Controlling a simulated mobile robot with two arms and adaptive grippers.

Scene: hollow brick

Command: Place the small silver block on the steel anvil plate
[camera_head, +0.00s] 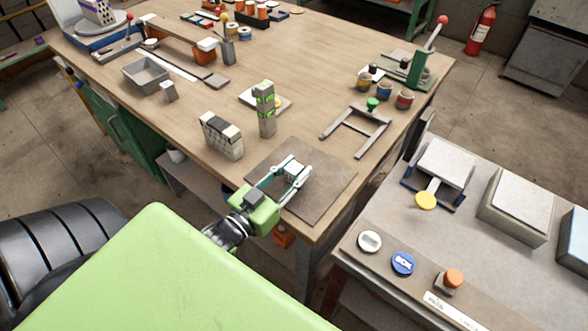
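My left gripper (297,168) is over the dark steel anvil plate (320,190), which lies at the front corner of the wooden workbench. A small silver block (294,171) sits between its fingertips, and the fingers appear shut on it. The block is over the plate; I cannot tell whether its underside touches the plate. My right gripper is not in view.
A hollow brick-like block (222,136) and a green-marked post (264,110) stand left of and behind the plate. A metal frame (357,130) lies to the right. A grey bin (146,75) and another small pale block (169,91) are farther left.

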